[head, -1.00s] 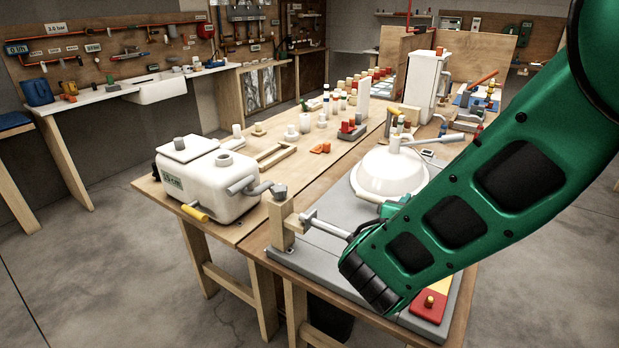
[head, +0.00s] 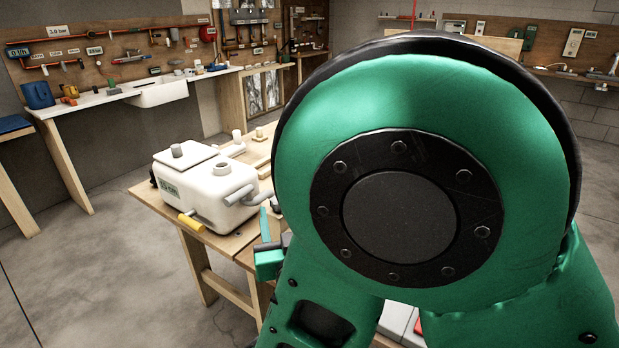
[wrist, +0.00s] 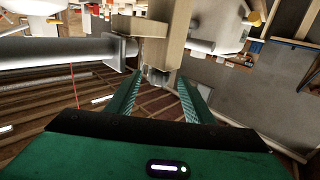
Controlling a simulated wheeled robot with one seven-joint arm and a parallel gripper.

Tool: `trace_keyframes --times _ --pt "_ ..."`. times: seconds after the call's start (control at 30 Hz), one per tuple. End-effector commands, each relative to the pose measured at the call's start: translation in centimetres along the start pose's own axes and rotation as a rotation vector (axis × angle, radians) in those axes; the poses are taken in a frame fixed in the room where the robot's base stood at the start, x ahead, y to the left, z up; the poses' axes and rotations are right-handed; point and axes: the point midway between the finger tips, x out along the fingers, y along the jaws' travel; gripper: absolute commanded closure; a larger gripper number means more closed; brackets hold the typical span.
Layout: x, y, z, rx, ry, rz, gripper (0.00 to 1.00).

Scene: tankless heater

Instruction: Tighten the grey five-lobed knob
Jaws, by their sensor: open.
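The grey five-lobed knob (wrist: 157,76) shows in the wrist view at the end of a wooden post (wrist: 168,40). My gripper (wrist: 159,84) is open, with one green finger on each side of the knob and gaps still visible. I cannot tell how deep the knob sits between the fingers. In the head view my gripper (head: 266,240) shows only in part beside my large green arm joint. The arm hides the post and most of the area around the knob there.
A grey pipe with a flange (wrist: 118,50) lies close left of the post in the wrist view. A white tank (head: 205,186) with a yellow-handled valve (head: 190,222) stands on the wooden bench, left of my gripper in the head view. Floor left of the bench is clear.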

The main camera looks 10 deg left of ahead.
Motion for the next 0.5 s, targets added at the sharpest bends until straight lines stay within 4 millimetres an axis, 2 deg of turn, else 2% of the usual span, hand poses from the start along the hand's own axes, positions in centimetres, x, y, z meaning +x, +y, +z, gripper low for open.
trace_keyframes --times 0.5 --pt "7.5 0.2 -0.1 0.001 0.001 0.004 0.53"
